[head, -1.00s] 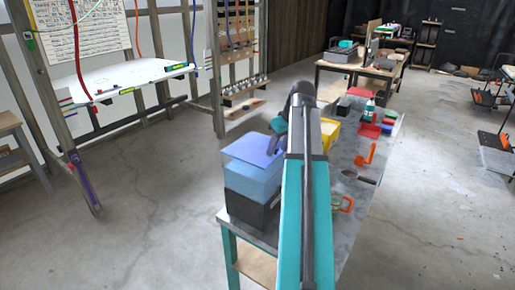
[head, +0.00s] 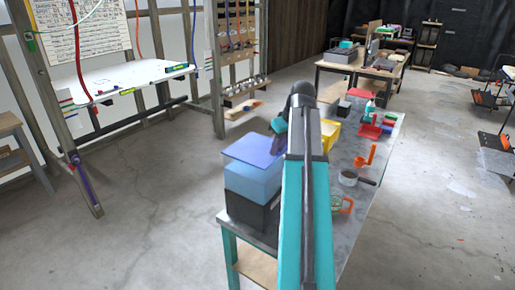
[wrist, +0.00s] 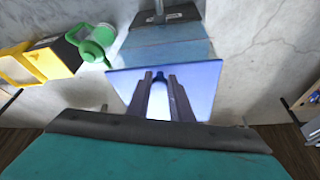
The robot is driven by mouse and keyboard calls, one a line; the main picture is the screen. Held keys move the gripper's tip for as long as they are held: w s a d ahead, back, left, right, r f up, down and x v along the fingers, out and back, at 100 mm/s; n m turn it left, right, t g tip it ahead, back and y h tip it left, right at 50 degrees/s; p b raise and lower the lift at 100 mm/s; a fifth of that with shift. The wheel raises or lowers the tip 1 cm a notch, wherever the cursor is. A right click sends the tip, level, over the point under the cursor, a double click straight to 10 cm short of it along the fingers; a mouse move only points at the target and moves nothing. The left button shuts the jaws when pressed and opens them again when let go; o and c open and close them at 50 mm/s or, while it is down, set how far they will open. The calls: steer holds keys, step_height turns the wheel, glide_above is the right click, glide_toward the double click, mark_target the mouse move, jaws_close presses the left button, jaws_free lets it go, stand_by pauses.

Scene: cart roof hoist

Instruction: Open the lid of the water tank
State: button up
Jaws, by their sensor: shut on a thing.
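The water tank (head: 250,181) is a translucent blue box on a black base at the near left corner of the workbench. Its flat blue lid (head: 248,150) lies across the top and looks slightly tilted, with its near edge a little apart from the tank's blue wall. My gripper (head: 278,142) is at the lid's right edge. In the wrist view the two fingers (wrist: 160,80) are closed around a small dark blue part at the lid's (wrist: 202,88) surface. The tank (wrist: 165,45) shows behind the lid there. My arm hides part of the right side.
The floor left of the bench is clear.

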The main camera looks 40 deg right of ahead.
steer(key=shift+o, duration=0.2)
steer(key=shift+w+a+r+p, duration=0.1)
steer(key=shift+w+r+p, duration=0.1)
steer(key=shift+r+p, duration=0.35)
steer(key=shift+w+r+p, duration=0.2)
steer(key=shift+r+p, duration=0.1)
steer(key=shift+r, duration=0.55)
steer(key=shift+w+a+r+p, duration=0.1)
steer(key=shift+w+r+p, duration=0.1)
steer(key=shift+r+p, duration=0.35)
steer(key=shift+r, duration=0.25)
steer(key=shift+w+r, duration=0.15)
steer(key=shift+r, duration=0.2)
steer(key=shift+o, duration=0.2)
steer(key=shift+w+a+r+p, duration=0.15)
steer(key=shift+w+r+p, duration=0.3)
steer(key=shift+r, duration=0.25)
steer(key=shift+w+a+r+p, duration=0.1)
steer(key=shift+w+r+p, duration=0.25)
steer(key=shift+r+p, duration=0.3)
steer(key=shift+r, duration=0.15)
steer(key=shift+w+r, duration=0.15)
steer(key=shift+o, duration=0.3)
steer(key=shift+w+a+r+p, duration=0.2)
steer(key=shift+w+r+p, duration=0.25)
steer(key=shift+w+r, duration=0.2)
steer(key=shift+w+a+r+p, duration=0.2)
steer(key=shift+w+r+p, duration=0.25)
steer(key=shift+r, duration=0.25)
steer(key=shift+w, duration=0.15)
